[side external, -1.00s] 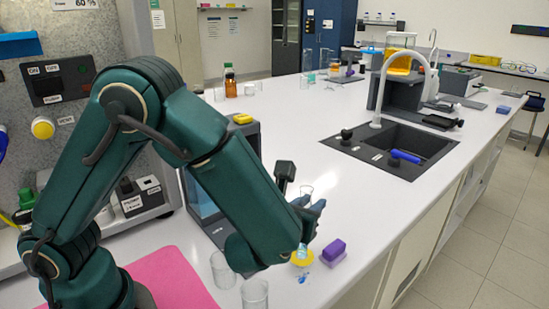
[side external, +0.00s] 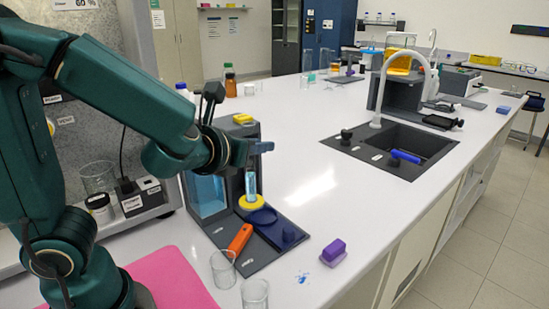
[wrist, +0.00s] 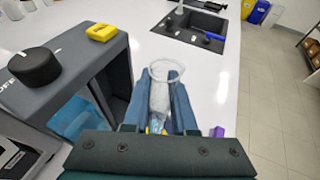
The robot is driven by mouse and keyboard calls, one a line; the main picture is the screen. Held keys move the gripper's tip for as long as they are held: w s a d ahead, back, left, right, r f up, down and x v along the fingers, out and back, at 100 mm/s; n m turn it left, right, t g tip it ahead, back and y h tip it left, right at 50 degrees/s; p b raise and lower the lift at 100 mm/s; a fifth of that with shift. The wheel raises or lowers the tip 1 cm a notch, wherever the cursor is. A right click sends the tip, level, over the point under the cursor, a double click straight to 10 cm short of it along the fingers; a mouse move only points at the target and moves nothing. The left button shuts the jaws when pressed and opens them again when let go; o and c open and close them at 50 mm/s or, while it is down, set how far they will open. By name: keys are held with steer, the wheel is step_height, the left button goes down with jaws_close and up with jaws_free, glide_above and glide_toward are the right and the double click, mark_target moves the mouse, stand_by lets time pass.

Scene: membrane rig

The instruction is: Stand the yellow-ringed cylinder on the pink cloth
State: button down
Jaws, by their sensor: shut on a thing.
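The yellow-ringed cylinder (side external: 250,186) is clear glass with a yellow ring low on it. It hangs roughly upright from my gripper (side external: 256,150), in line with the dark device's base; I cannot tell the gap beneath it. In the wrist view my gripper (wrist: 159,105) is shut on the cylinder's glass (wrist: 160,92), one blue finger on each side, with its open rim up. The lower end is mostly hidden there. The pink cloth (side external: 172,280) lies flat at the lower left of the side view, partly hidden by my arm, with nothing seen on it.
Two clear beakers (side external: 223,270) (side external: 255,294) stand right of the cloth. The dark grey device (side external: 207,192) has an orange-handled tool (side external: 240,238) on its base. A purple block (side external: 333,250) lies to its right. A sink (side external: 390,150) is farther back.

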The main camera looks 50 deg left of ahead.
steer(key=s+d+r, duration=0.3)
steer(key=d+r, duration=0.1)
steer(key=r, duration=0.3)
steer(key=s+a+f+n+g+y, duration=0.1)
steer(key=a+f+n+g+y, duration=0.2)
steer(key=a+f+n+y, duration=0.25)
steer(key=w+d+f, duration=0.4)
steer(key=d+f, duration=0.7)
steer(key=f, duration=0.1)
steer(key=shift+m+h, duration=0.45)
steer(key=shift+w+d+f, duration=0.1)
steer(key=shift+f, duration=0.05)
steer(key=c, duration=0.7)
jaws_free()
